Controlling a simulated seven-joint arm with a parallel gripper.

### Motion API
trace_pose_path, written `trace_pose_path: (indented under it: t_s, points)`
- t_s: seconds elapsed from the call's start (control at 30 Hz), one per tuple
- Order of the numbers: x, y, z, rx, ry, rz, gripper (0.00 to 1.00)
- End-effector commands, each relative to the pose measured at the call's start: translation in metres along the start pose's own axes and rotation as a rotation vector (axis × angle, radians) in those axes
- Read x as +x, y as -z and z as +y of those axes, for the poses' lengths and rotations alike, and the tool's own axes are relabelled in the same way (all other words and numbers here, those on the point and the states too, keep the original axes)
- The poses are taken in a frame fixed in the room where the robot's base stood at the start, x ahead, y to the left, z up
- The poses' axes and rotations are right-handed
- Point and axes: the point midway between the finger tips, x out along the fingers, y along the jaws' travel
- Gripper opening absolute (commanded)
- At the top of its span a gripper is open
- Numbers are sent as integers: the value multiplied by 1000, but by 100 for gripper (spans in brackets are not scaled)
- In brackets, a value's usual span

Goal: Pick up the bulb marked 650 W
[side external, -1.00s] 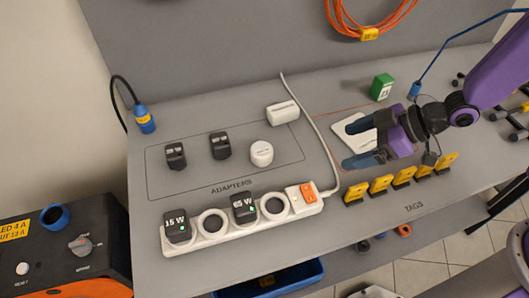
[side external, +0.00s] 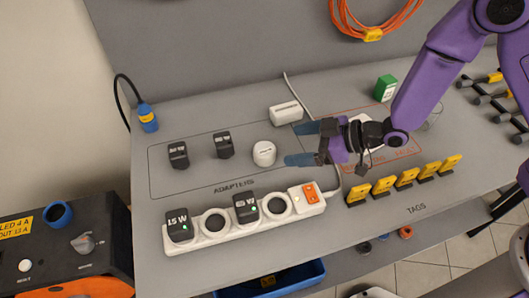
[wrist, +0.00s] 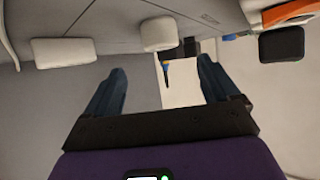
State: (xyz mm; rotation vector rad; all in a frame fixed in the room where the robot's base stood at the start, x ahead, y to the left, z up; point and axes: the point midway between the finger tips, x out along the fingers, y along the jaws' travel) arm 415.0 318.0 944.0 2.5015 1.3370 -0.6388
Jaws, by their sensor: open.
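I see no bulb marked 650 W in either view. My gripper (side external: 302,143) is open and empty above the table, its blue fingers pointing left, just right of a white round adapter (side external: 264,153). In the wrist view my gripper (wrist: 162,68) has its fingers apart, with the white round adapter (wrist: 158,33) beyond the gap. Dark adapters (side external: 178,154) and (side external: 224,145) stand farther left; their labels are too small to read surely. Adapters marked 15 W (side external: 179,224) and 65 W (side external: 246,207) are in the power strip (side external: 215,226).
A white block (side external: 286,112) with a cable lies behind my gripper. Yellow tags (side external: 405,178) stand in a row at the front right. A green box (side external: 385,88) stands at the back. An orange switch (side external: 311,193) is on the strip's right end. Front-left table is clear.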

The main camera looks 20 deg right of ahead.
Motion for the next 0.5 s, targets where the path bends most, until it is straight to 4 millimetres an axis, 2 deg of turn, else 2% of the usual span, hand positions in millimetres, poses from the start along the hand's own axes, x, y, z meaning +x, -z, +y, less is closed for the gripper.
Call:
trace_pose_path:
  t_s: [0.13, 0.5]
  points:
    - [21, 0, 0, 0, 1, 0, 88]
    - [47, -4, -2, 0, 1, -1, 88]
